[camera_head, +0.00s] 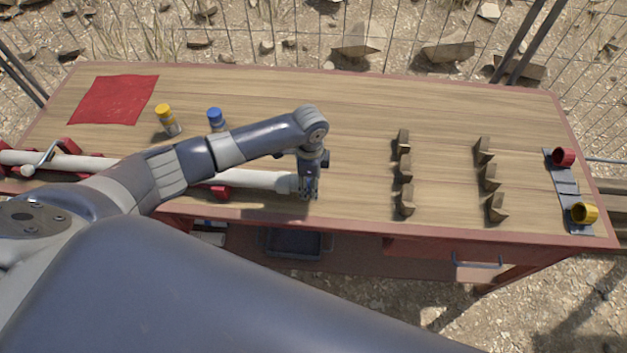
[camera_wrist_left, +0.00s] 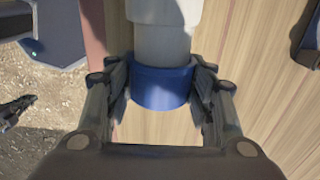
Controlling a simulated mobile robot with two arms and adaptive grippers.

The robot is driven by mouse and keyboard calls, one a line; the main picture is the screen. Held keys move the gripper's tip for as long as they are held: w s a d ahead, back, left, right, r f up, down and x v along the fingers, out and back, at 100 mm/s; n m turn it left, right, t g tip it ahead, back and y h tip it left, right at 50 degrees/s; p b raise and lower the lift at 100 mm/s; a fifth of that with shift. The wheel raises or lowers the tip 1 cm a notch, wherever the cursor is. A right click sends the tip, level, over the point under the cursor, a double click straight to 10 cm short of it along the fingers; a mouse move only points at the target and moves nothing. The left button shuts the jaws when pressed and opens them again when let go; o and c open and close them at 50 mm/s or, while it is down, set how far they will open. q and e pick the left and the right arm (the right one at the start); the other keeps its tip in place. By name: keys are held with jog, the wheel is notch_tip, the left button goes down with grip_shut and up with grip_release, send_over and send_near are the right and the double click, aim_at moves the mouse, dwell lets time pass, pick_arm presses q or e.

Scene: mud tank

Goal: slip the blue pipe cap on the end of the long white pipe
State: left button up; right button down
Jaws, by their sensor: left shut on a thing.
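The long white pipe (camera_head: 250,180) lies along the front of the table, clamped in red supports. My left gripper (camera_head: 308,188) is at its right end. In the left wrist view the gripper (camera_wrist_left: 160,95) is shut on the blue pipe cap (camera_wrist_left: 160,90), one finger on each side. The pipe's end (camera_wrist_left: 163,45) shows there as a narrower greyish section below a wider white part. It meets the cap's upper rim, in line with it; how far it sits inside is hidden. In the head view the gripper hides the cap. My right gripper is not in view.
A yellow-topped bottle (camera_head: 167,120) and a blue-topped bottle (camera_head: 216,119) stand behind the pipe. A red cloth (camera_head: 114,100) lies back left. Several brown brackets (camera_head: 404,170) stand right of centre. A red cap (camera_head: 563,157) and a yellow cap (camera_head: 584,213) sit on a grey holder.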

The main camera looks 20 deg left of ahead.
pick_arm(q)
jog(key=shift+s+a+p, duration=0.2)
jog(key=shift+a+p, duration=0.1)
jog(key=shift+a, duration=0.35)
jog(key=o, duration=0.9)
jog(key=shift+o, duration=0.2)
